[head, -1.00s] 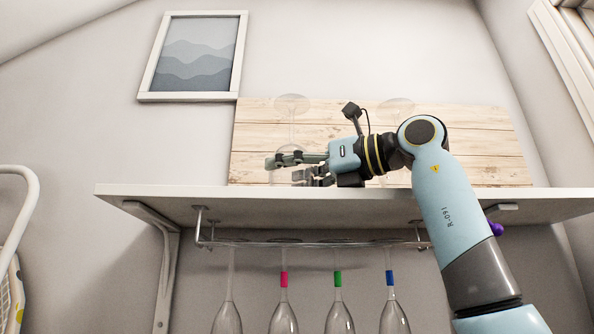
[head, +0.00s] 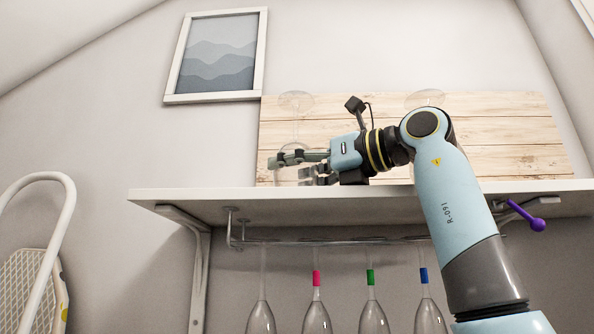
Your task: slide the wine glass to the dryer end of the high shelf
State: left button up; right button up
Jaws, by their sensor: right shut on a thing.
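A clear wine glass (head: 296,103) stands upside down on the high shelf (head: 160,194), its round foot at the top. My right gripper (head: 287,168) is shut on it low down, around the bowl, whose outline is faint and partly hidden by the fingers. The glass looks upright and close to the shelf top; whether it touches cannot be told. A second clear glass (head: 425,97) shows its foot behind my right arm; the rest of it is hidden. My left gripper is not in view. The dryer is not in view.
The shelf is bare left of my gripper up to its left end. A wooden plank panel (head: 480,130) stands behind the glasses. Several glasses hang from the wire rack (head: 300,242) below. A white tubular frame (head: 68,205) stands at lower left. A purple object (head: 536,224) is at right.

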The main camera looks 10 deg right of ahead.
jog(key=shift+w+a, duration=0.25)
jog(key=shift+a, duration=0.55)
jog(key=shift+w+a, duration=0.2)
jog(key=shift+a, duration=0.65)
jog(key=shift+w+a, duration=0.25)
jog(key=shift+a, duration=0.55)
jog(key=shift+a, duration=0.15)
jog(key=shift+w+a, duration=0.25)
jog(key=shift+a, duration=0.5)
jog(key=shift+w+a, duration=0.2)
jog(key=shift+a, duration=0.5)
jog(key=shift+w+a, duration=0.25)
jog(key=shift+a, duration=0.5)
jog(key=shift+a, duration=0.1)
jog(key=shift+w+a, duration=0.3)
jog(key=shift+a, duration=0.6)
jog(key=shift+w+a, duration=0.25)
jog(key=shift+a, duration=0.65)
jog(key=o, duration=1.4)
jog(key=shift+c, duration=0.2)
jog(key=shift+s+d, duration=0.1)
jog(key=shift+d, duration=0.05)
